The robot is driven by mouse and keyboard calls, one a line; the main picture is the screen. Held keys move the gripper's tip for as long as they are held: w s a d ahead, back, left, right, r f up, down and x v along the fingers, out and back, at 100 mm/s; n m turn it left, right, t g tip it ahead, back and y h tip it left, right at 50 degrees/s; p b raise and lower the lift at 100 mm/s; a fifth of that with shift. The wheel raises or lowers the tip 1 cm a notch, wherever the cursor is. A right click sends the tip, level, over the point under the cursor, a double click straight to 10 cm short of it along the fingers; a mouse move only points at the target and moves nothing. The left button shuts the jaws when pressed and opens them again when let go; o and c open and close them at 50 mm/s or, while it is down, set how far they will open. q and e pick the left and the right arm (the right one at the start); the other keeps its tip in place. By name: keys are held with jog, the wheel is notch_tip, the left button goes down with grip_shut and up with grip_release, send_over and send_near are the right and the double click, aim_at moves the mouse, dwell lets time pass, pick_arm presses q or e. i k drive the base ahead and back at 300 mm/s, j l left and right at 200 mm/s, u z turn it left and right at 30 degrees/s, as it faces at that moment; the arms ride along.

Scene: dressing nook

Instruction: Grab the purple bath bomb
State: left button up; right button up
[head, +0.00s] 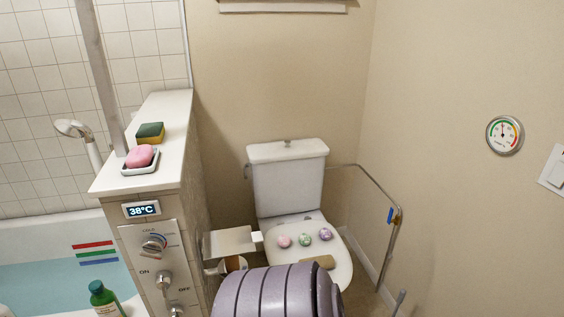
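Three small balls lie in a row on the closed white toilet lid (338,277) in the head view. The purple bath bomb (326,234) is the one at the right end. A green ball (304,239) is in the middle and a pink ball (284,241) is at the left. The balls are close together but look apart. The front left part of the lid is hidden.
A tan block-like item (318,262) lies on the lid in front of the balls. A metal grab rail (398,228) is at the right. A tiled ledge (160,110) with a pink soap (140,156) and a sponge (150,133) stands left, beside a bathtub (40,240).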

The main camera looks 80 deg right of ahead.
aim_at(325, 234)
jog(key=z, duration=2.95)
